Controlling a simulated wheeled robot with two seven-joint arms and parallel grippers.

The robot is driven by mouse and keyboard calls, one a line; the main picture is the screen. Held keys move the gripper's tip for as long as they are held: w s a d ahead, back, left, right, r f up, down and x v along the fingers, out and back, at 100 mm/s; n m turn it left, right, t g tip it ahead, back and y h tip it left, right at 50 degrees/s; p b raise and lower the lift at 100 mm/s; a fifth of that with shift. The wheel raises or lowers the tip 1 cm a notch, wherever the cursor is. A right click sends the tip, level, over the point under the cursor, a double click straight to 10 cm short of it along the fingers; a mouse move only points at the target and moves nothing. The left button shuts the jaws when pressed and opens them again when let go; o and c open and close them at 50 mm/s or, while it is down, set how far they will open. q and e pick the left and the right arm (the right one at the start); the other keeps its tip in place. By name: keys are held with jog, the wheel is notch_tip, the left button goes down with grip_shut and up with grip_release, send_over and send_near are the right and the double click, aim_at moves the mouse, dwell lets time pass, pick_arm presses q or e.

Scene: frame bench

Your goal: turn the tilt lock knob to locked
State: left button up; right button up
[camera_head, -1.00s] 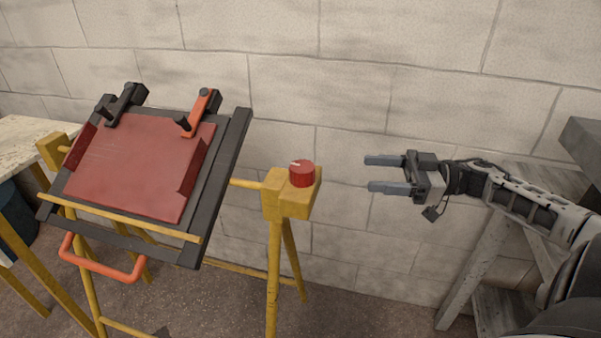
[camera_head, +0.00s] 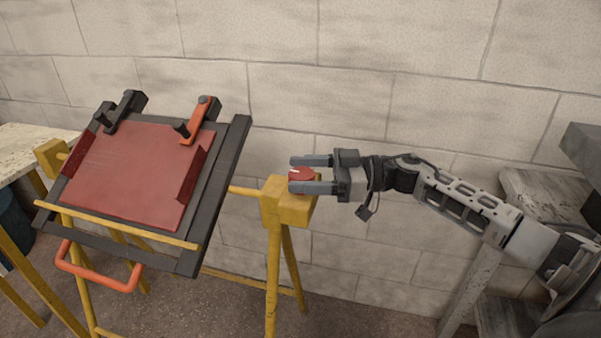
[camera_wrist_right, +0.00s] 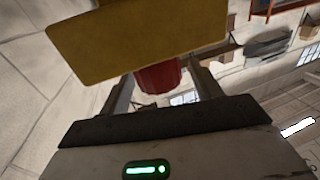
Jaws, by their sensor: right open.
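The red tilt lock knob (camera_head: 301,174) sits on top of the yellow post head (camera_head: 287,207) at the frame's right end. A pale mark shows on the knob's top, toward the left. My right gripper (camera_head: 293,174) is open, with one finger on the far side of the knob and one on the near side. In the right wrist view, the knob (camera_wrist_right: 158,77) shows between the two fingers, with the yellow block (camera_wrist_right: 140,40) beside it. Gaps to the fingers are hard to judge. The tilted frame (camera_head: 225,165) holds a red panel (camera_head: 140,175). My left gripper is out of view.
A black clamp (camera_head: 124,110) and an orange clamp (camera_head: 197,122) stand at the panel's top edge. An orange handle (camera_head: 98,278) hangs below the frame. A block wall (camera_head: 420,90) stands behind, and a wooden rack (camera_head: 545,195) is at the right.

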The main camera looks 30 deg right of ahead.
jog(key=shift+w+a, duration=0.25)
jog(key=shift+a, duration=0.1)
jog(key=shift+c, duration=0.3)
